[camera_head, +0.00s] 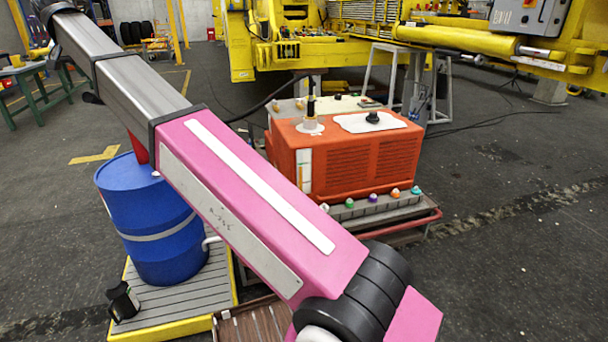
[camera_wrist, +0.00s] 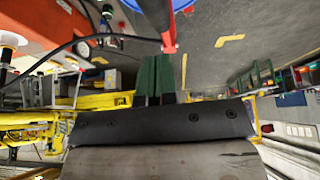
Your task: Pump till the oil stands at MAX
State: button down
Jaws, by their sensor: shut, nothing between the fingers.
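An orange power unit (camera_head: 360,160) stands in the middle of the head view, with a narrow white sight gauge (camera_head: 304,170) on its left front corner. The oil level and any MAX mark are too small to read surely. A blue drum (camera_head: 160,235) stands to the left, and a red part (camera_head: 138,150) sticks up at its top, partly behind my arm. In the wrist view, my gripper (camera_wrist: 164,57) shows two dark green fingers, shut and empty. A red bar (camera_wrist: 168,32) ends close to the fingertips; contact cannot be told. The gripper is not visible in the head view.
My pink arm crosses the head view and hides part of the drum's surroundings. The drum stands on a yellow-edged slatted pallet (camera_head: 225,285) with a small black object (camera_head: 122,300). Yellow machinery (camera_head: 300,50) fills the back. Floor to the right is mostly clear.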

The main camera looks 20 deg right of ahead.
dwell(0.4)
notch_tip(320, 180, down, 20)
jog(key=r, duration=0.1)
notch_tip(320, 180, up, 18)
jog(key=shift+r, duration=0.6)
dwell(1.1)
jog(key=shift+f, duration=0.15)
dwell(0.5)
notch_tip(320, 180, down, 19)
notch_tip(320, 180, up, 19)
jog(key=shift+r, duration=0.15)
dwell(1.8)
